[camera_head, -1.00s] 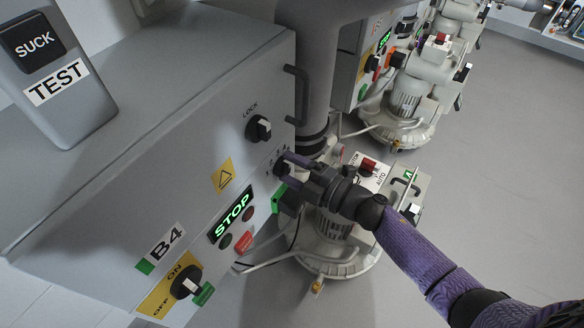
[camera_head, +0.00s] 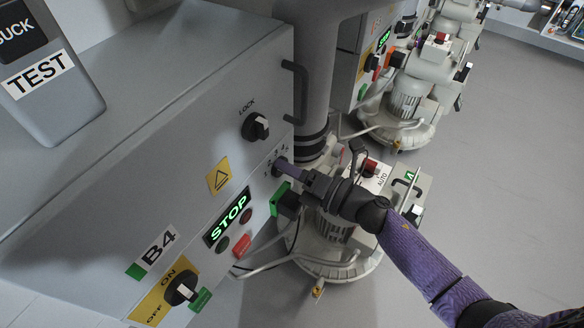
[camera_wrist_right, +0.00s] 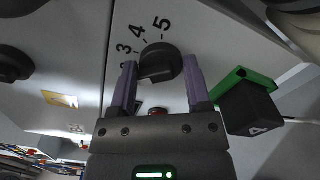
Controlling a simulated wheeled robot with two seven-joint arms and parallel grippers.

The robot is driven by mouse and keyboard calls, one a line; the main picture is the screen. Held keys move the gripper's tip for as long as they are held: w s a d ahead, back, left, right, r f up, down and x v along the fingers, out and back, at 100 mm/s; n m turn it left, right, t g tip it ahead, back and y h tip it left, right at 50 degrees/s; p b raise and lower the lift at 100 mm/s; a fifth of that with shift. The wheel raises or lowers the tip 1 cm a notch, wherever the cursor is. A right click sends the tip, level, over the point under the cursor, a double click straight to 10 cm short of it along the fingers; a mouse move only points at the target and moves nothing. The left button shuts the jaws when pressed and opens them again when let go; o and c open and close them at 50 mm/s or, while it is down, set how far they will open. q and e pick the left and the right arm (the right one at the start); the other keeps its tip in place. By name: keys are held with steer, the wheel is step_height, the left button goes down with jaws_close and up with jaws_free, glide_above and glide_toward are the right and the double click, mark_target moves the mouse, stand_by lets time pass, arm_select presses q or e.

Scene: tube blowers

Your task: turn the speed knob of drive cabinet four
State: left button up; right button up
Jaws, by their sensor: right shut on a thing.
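Drive cabinet B4 (camera_head: 215,130) is a large grey box on the left in the head view. Its speed knob (camera_wrist_right: 160,63) is dark and round, with the scale figures 3, 4 and 5 beside it in the wrist view. My right gripper (camera_head: 284,168) reaches the cabinet's front panel from the right. In the head view the gripper partly hides the knob. My left gripper is not in view.
The panel also has a LOCK knob (camera_head: 255,126), a green STOP display (camera_head: 231,217), a red button (camera_head: 241,245) and an ON/OFF switch (camera_head: 181,291). A black handle (camera_head: 296,90) juts out above. A green-and-black connector (camera_wrist_right: 250,103) sits close beside the gripper. Open floor (camera_head: 490,170) lies right.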

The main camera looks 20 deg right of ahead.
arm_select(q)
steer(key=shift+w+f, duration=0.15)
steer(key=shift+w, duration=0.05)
arm_select(e)
steer(key=shift+s+a+r+n, duration=0.15)
steer(key=shift+a+n, duration=0.15)
steer(key=shift+n, duration=0.2)
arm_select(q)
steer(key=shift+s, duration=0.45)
arm_select(e)
steer(key=o, duration=0.9)
steer(key=shift+o, duration=0.9)
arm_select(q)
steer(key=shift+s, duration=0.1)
